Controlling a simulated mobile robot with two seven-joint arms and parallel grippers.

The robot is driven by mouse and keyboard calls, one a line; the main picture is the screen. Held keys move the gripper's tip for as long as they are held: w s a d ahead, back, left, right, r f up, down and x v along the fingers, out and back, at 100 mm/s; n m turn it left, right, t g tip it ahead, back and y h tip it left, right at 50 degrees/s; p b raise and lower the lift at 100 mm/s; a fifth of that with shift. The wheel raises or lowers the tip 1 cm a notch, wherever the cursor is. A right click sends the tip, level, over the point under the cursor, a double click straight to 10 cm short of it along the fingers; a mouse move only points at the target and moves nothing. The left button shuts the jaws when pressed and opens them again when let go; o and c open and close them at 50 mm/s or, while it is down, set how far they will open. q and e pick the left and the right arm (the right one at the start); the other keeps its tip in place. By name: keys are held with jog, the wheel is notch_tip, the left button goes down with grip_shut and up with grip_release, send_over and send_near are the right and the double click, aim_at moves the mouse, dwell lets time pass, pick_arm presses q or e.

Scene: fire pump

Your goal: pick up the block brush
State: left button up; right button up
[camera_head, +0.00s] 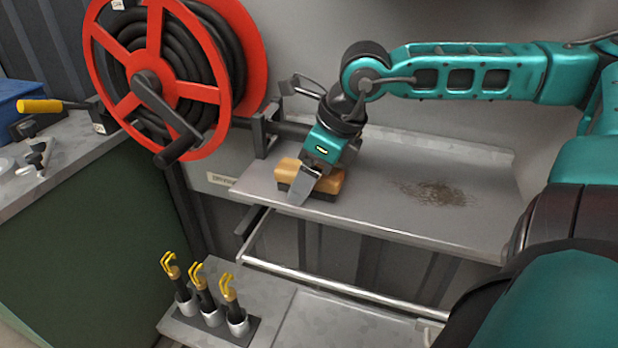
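The block brush (327,183) has an orange-tan wooden block over a dark underside and rests on the grey metal shelf (400,217), near its left end. My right gripper (303,183) points down at the brush, with one grey finger in front of the block's near side. Its other finger is hidden, so I cannot tell whether it grips the block. My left gripper is not in view.
A red hose reel (161,58) with a crank stands left of the shelf. A patch of brown debris (440,192) lies on the shelf's right part. Yellow-pronged tools (204,292) stand in cups below. A metal rail (330,285) runs under the shelf's front.

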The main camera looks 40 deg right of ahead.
jog(key=shift+f, duration=0.1)
jog(key=c, duration=1.1)
